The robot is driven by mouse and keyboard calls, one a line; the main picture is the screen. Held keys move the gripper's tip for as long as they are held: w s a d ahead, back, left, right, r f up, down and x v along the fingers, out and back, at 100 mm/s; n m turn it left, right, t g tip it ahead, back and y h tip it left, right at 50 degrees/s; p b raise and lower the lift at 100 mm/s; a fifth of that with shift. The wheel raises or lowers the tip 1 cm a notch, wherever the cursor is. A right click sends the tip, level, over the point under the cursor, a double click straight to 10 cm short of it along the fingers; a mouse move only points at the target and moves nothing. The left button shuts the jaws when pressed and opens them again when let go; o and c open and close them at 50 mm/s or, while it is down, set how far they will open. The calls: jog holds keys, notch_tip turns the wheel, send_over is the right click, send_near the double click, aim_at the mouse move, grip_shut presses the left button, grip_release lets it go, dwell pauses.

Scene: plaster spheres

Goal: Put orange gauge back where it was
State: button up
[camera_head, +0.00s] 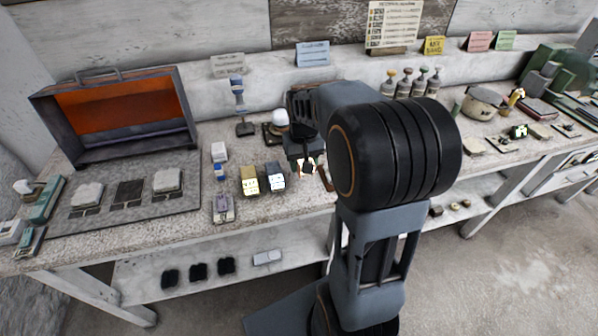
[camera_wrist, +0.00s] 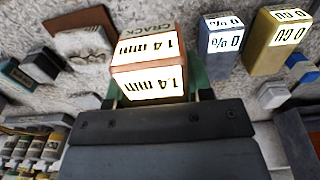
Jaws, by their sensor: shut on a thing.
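The orange gauge (camera_wrist: 147,72) is a small orange-brown block with white faces reading "CRACK" and "1.4 mm". In the wrist view it sits between the green fingers of my gripper (camera_wrist: 156,86), which is shut on it. In the head view my gripper (camera_head: 305,158) hangs over the bench, right of the blue-grey gauge (camera_head: 275,177) and the yellow gauge (camera_head: 249,182). The wrist view also shows the blue-grey gauge (camera_wrist: 221,38) and the yellow gauge (camera_wrist: 270,42), both apart from the held one. Whether the held gauge touches the bench is unclear.
An open orange-lined case (camera_head: 120,104) stands at the left behind a grey mat (camera_head: 128,216) with several blocks. A white dome (camera_head: 280,117) is just behind my gripper. My arm hides part of the bench to its right.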

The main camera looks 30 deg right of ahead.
jog(key=w+f, duration=0.2)
jog(key=f, duration=0.1)
jog(key=w+f, duration=0.1)
jog(key=f, duration=0.1)
jog(key=shift+w+d, duration=0.4)
jog(key=shift+f, duration=1.6)
